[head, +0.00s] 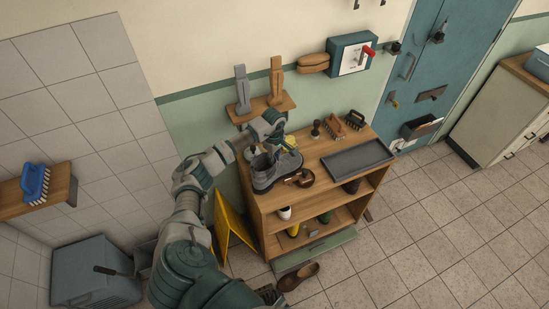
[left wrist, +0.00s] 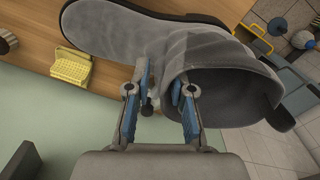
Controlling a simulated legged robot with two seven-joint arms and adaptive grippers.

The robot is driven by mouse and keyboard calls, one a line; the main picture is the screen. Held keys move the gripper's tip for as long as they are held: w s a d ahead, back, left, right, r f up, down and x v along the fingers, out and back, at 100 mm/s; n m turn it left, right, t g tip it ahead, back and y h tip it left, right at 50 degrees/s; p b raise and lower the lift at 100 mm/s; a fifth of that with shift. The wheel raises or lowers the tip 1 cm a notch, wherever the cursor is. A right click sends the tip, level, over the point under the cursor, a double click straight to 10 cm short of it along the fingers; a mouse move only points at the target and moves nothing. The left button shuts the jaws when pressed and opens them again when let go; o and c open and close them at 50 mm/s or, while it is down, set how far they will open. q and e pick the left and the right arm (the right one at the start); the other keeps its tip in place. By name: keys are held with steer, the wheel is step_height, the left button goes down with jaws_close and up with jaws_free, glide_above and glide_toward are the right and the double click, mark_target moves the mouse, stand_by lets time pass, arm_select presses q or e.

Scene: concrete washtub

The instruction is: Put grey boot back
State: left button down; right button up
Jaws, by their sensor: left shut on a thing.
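The grey boot (head: 277,168) is at the left end of the wooden shelf unit's top, its dark sole downward in the head view. I cannot tell whether the sole touches the wood. My left gripper (head: 275,140) is at the boot's upper part, shut on it. In the left wrist view the boot (left wrist: 140,40) fills the top, and the fingers of my left gripper (left wrist: 160,95) are at its shaft beside the opening. My right gripper is not in view.
The wooden shelf unit (head: 262,206) also bears a dark grey tray (head: 357,158), brushes (head: 355,121) and a round brown tin (head: 304,177). A yellow folded sign (head: 230,220) stands left of it. A brown shoe (head: 298,277) lies on the floor. Open tiled floor is at right.

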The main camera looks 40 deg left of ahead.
arm_select(q)
steer(key=shift+d+r, duration=0.1)
steer(key=shift+d, duration=0.05)
steer(key=c, duration=1)
jaws_free()
steer(key=shift+a+f, duration=0.25)
steer(key=shift+a, duration=0.1)
